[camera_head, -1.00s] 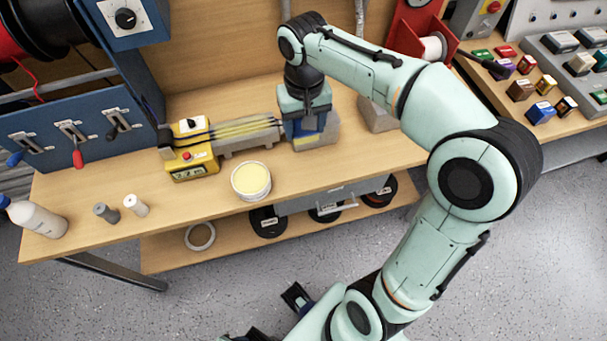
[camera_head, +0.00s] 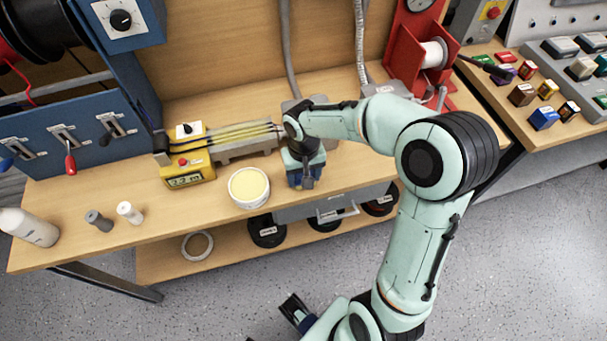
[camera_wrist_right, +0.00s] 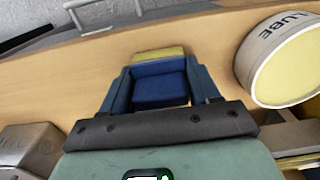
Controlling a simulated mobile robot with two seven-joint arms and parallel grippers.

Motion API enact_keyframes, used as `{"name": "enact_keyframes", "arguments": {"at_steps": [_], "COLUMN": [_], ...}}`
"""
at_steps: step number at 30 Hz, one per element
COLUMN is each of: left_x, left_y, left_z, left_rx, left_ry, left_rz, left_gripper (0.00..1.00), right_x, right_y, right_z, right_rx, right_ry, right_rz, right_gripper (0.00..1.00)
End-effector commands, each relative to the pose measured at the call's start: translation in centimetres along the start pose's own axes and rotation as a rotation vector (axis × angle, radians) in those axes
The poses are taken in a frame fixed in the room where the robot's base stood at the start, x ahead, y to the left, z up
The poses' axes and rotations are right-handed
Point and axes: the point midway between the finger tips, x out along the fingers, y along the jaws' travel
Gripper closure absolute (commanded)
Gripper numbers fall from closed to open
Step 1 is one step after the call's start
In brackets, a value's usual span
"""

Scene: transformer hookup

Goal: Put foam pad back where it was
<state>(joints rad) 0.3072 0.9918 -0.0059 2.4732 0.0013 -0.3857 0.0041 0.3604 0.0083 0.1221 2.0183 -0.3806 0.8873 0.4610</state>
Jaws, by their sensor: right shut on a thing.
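My right gripper (camera_head: 304,181) points down over the front part of the bench, right of the white tub, in the head view. In the right wrist view the right gripper (camera_wrist_right: 158,84) has its two blue fingers on either side of a blue block with a yellow edge, which I take to be the foam pad (camera_wrist_right: 158,88). It is shut on this pad. The pad's underside is hidden, so I cannot tell whether it touches the bench. My left gripper (camera_head: 296,311) shows only in part at the bottom of the head view; its opening is unclear.
The white tub (camera_head: 249,187) with yellow contents stands close left of the right gripper; it also shows in the wrist view (camera_wrist_right: 285,60). A yellow meter box (camera_head: 186,165) and grey cable block (camera_head: 243,148) lie behind. A drawer handle (camera_head: 338,217) juts out below.

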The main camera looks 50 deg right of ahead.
Motion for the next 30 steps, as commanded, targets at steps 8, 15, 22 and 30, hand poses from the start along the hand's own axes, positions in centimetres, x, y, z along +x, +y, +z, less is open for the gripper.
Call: {"name": "enact_keyframes", "arguments": {"at_steps": [8,15,22,30], "left_x": [0.0,0.3,0.3,-0.4], "left_y": [0.0,-0.1,-0.1,0.1], "left_z": [0.0,0.0,0.0,0.0], "left_rx": [0.0,0.0,0.0,0.001], "left_ry": [0.0,-0.001,-0.001,0.001], "left_rz": [0.0,0.0,0.0,0.001], "left_gripper": [0.57,0.57,0.57,0.57], "right_x": [0.1,0.5,0.4,-2.1], "right_y": [0.0,0.0,0.0,0.0], "right_z": [0.0,0.0,0.0,-0.1], "right_rx": [0.001,0.001,0.001,0.002], "right_ry": [0.002,0.001,0.001,0.006], "right_rz": [-0.001,-0.001,-0.001,-0.001], "right_gripper": [0.68,0.14,0.14,0.14]}}
